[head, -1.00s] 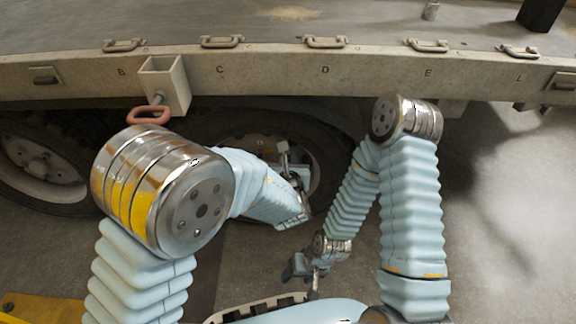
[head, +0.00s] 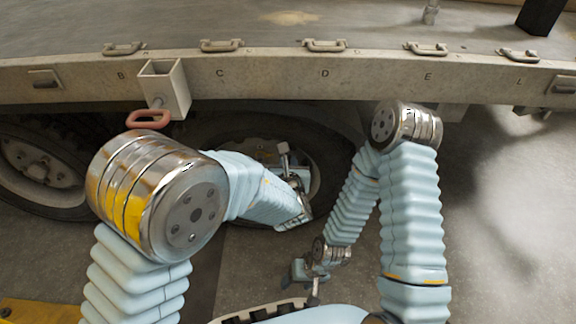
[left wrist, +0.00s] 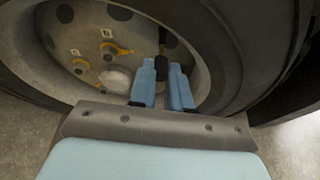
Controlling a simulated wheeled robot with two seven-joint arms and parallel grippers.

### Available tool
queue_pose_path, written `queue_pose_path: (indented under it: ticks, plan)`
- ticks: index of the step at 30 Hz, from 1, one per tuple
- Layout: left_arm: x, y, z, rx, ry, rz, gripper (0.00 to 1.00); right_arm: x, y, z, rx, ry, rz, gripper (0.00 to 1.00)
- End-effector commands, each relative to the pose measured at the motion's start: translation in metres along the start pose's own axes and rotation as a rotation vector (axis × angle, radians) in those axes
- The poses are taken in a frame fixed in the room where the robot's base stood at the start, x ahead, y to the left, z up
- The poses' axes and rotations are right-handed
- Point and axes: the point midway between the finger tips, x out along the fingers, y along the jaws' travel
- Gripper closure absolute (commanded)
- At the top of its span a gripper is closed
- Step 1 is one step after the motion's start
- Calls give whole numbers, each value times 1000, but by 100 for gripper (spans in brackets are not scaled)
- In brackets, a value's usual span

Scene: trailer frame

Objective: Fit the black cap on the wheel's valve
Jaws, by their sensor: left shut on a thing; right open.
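The wheel (left wrist: 215,60) fills the upper part of the left wrist view, and it also shows under the trailer in the head view (head: 327,150). My left gripper (left wrist: 162,66) is at the wheel's rim, its two blue fingers shut on a small dark piece, which looks like the black cap (left wrist: 162,42). The piece stands up between and beyond the fingertips. I cannot make out the valve apart from it, nor whether the two touch. In the head view my left arm largely covers this spot. My right gripper (head: 304,273) is open and empty, low and away from the wheel.
The trailer's side rail (head: 270,80) runs across above the wheel. A bracket with a red handle (head: 148,118) hangs from it. Another wheel (head: 40,165) stands at the left. The concrete floor (head: 500,230) is clear at the right.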

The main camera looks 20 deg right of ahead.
Motion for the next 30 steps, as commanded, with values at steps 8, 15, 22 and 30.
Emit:
queue_pose_path:
  ticks: [8,15,22,30]
  plan:
    - [10,0,3,-1,1,0,100,3,1,0,0,0,0,38]
    - [17,0,6,0,1,1,100,4,2,0,0,0,0,38]
    - [22,0,9,-1,1,0,100,5,2,0,0,0,0,38]
    - [22,0,9,0,1,0,100,5,2,0,0,0,0,38]
